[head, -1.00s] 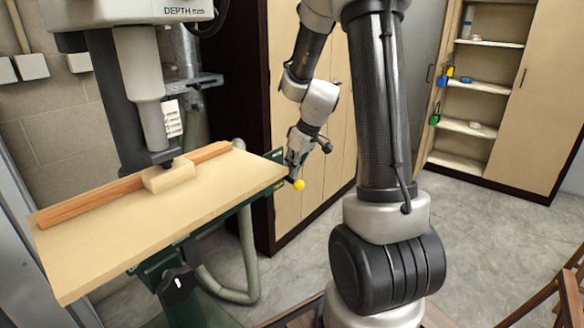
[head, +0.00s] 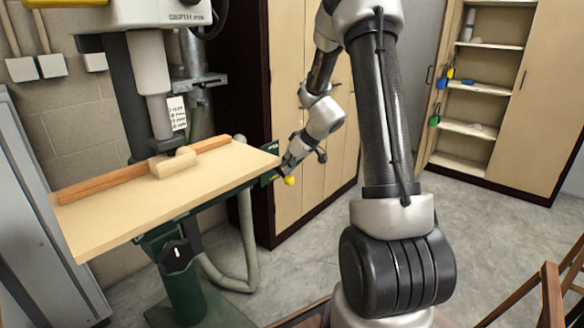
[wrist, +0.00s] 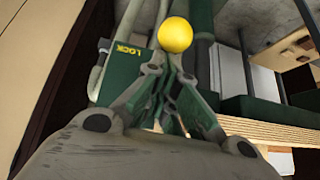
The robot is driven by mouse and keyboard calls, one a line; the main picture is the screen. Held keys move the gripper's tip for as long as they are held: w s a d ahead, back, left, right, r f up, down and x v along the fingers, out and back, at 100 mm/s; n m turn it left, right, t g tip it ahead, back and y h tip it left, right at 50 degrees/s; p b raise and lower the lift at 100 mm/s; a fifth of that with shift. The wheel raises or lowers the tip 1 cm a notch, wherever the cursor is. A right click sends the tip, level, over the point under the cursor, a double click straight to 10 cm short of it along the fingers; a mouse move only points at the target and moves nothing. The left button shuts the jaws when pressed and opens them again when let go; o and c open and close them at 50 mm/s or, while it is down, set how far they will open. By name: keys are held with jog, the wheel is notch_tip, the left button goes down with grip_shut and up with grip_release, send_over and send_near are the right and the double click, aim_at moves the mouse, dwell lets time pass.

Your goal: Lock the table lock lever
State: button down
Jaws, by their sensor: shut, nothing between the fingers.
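The lock lever's yellow ball knob (head: 290,181) is beside the right edge of the drill press table, just below table height. It also shows in the wrist view (wrist: 176,35), just beyond my fingertips. Its lever shaft is mostly hidden by the fingers. A green plate with a yellow LOCK label (wrist: 125,50) is left of the knob in the wrist view. My gripper (head: 284,171) reaches down and left to the knob, and its fingers are together in the wrist view (wrist: 167,68), with nothing held. I cannot tell whether they touch the lever.
The wooden table (head: 220,170) carries a fence and a block under the drill press head (head: 155,20). A black knob (head: 178,254) is below it on the green column. Tall cabinets (head: 290,130) stand close behind my gripper.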

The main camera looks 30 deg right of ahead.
jog(key=shift+w+a+f, duration=0.1)
jog(key=shift+a+f, duration=0.05)
jog(key=shift+f, duration=0.95)
jog(key=shift+w+f, duration=0.2)
jog(key=shift+f, duration=0.6)
